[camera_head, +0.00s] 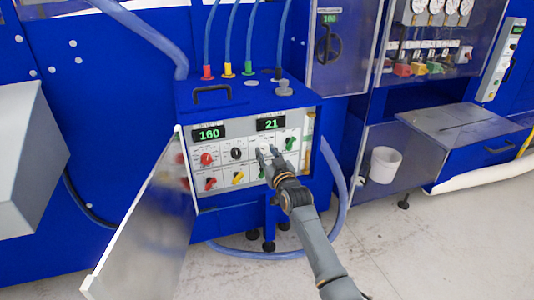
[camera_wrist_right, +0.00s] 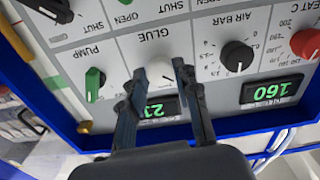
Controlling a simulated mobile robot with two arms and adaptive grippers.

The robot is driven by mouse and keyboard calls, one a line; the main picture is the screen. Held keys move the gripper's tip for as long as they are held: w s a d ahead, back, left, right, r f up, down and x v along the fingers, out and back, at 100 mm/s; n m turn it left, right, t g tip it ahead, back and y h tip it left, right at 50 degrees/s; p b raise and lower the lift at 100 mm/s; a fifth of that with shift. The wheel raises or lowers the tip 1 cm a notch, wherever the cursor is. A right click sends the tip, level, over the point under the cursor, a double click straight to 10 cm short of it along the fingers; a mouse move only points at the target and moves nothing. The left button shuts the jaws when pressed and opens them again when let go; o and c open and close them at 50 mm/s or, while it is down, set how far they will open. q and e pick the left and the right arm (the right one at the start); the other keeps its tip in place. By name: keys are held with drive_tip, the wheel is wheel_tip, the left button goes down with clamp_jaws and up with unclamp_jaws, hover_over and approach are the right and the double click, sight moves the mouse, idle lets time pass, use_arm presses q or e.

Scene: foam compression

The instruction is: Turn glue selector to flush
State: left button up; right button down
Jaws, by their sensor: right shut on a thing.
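The glue selector (camera_wrist_right: 160,72) is a white round knob under the label GLUE on the light control panel (camera_wrist_right: 222,18), which looks upside down in the right wrist view. My right gripper (camera_wrist_right: 157,78) is shut on this knob, one dark finger on each side. In the head view my right gripper (camera_head: 268,154) reaches the upper row of the panel, below the display reading 21 (camera_head: 270,124), and covers most of the knob. The knob's pointer direction cannot be read clearly. My left gripper is not in view.
The green pump knob (camera_wrist_right: 95,84) and black air bar knob (camera_wrist_right: 236,56) flank the glue knob. Grey floor (camera_head: 420,245) lies free at the right.

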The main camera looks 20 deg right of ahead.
drive_tip(key=m, duration=0.5)
drive_tip(key=shift+p, duration=0.4)
drive_tip(key=m, duration=0.6)
drive_tip(key=shift+a, duration=0.1)
drive_tip(key=m+p, duration=0.1)
drive_tip(key=m, duration=1)
drive_tip(key=shift+p, duration=0.3)
drive_tip(key=shift+m, duration=0.3)
drive_tip(key=c, duration=1)
unclamp_jaws()
